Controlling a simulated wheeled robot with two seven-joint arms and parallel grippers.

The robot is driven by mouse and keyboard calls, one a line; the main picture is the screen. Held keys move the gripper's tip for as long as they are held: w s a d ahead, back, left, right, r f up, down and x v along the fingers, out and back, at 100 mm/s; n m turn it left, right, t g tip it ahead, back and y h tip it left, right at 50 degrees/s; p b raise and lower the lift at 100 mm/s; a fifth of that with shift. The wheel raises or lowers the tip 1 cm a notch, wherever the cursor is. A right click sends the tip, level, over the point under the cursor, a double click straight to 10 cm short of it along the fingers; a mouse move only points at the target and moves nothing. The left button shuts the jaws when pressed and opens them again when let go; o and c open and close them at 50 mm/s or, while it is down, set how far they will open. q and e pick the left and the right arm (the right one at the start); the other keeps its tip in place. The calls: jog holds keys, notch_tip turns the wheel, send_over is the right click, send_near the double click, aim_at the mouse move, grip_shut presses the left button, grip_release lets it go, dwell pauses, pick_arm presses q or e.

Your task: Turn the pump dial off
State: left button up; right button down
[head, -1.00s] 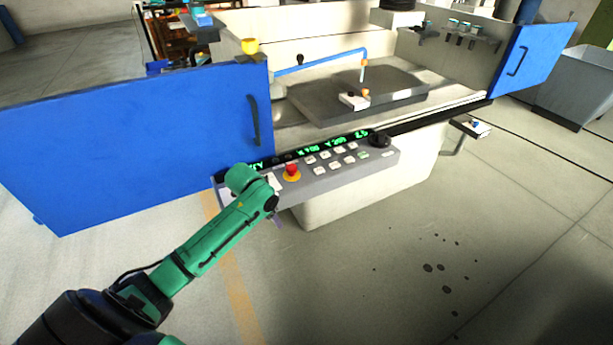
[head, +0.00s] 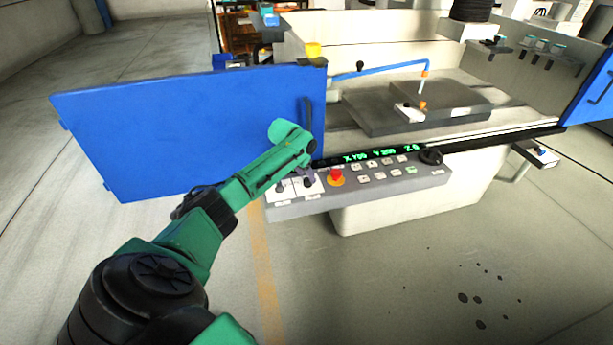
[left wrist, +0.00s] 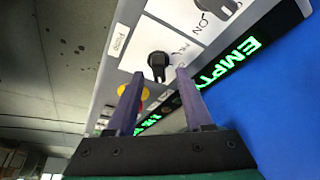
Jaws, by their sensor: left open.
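The control panel (head: 385,187) is a grey sloped ledge on the front of the machine. Two black dials on white plates are at its left end. The right one, the pump dial (left wrist: 158,62), sits by a label that seems to read "Pump". It also shows in the head view (head: 309,182). Its exact setting is hard to read. The other dial (left wrist: 222,8) is at the top of the left wrist view, near the word "ON". My left gripper (left wrist: 160,75) is open, its purple fingers on either side of the pump dial in that view; contact cannot be told. My right gripper is out of view.
A red emergency button (head: 336,176) on a yellow ring sits just right of the pump dial. Several white buttons (head: 380,165) and a black knob (head: 431,156) follow. A blue door (head: 190,130) stands behind my left arm.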

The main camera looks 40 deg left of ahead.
pick_arm(q)
jog(key=shift+w+d+f, duration=0.1)
jog(key=shift+w+f, duration=0.15)
jog(key=shift+f, duration=0.25)
grip_shut()
